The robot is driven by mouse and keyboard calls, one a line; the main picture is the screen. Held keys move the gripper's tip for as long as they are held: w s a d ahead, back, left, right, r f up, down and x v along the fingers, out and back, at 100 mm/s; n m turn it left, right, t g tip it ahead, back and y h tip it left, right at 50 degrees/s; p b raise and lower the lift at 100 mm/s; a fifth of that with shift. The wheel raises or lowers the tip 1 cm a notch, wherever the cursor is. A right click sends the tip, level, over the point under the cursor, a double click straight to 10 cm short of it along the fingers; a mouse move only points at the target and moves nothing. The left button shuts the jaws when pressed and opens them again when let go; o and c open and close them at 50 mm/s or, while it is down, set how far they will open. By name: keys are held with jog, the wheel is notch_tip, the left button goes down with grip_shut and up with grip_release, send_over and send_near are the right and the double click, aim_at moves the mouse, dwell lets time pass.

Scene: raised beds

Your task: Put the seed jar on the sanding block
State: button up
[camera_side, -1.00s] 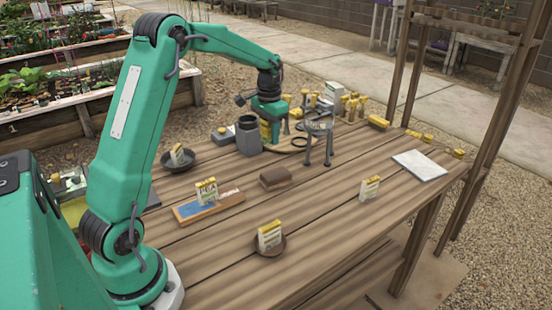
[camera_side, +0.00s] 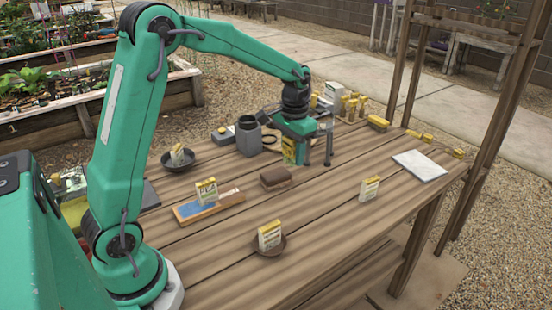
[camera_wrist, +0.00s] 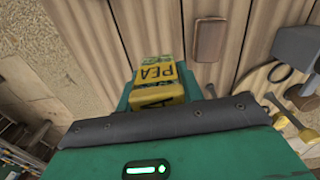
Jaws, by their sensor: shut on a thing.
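The seed jar, seen as a boxy yellow-and-green container lettered PEA, is in my gripper (camera_side: 290,158). It shows at the centre-left of the wrist view (camera_wrist: 158,82) and below my gripper in the side view (camera_side: 288,150). My gripper is shut on it; the fingers partly hide it. The sanding block (camera_side: 276,178) is a brown block lying flat on the table, nearer the side camera than the held jar and apart from it. It also shows at the top of the wrist view (camera_wrist: 208,40). Nothing rests on its top.
A grey pot (camera_side: 248,135) stands left of my gripper. A metal-legged stand (camera_side: 328,145) is close on the right, partly hidden. A blue-and-wood tray (camera_side: 222,203) with a packet, a small dish (camera_side: 283,246) with a packet, and a lone packet (camera_side: 369,189) stand around the block.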

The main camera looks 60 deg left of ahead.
send_over(276, 173)
notch_tip(276, 173, down, 6)
jog(key=shift+s+f, duration=0.1)
jog(key=shift+f, duration=2.1)
jog(key=shift+f, duration=0.2)
jog(key=o, duration=1)
jog(key=shift+o, duration=0.2)
jog(key=shift+r, duration=0.15)
notch_tip(276, 173, up, 12)
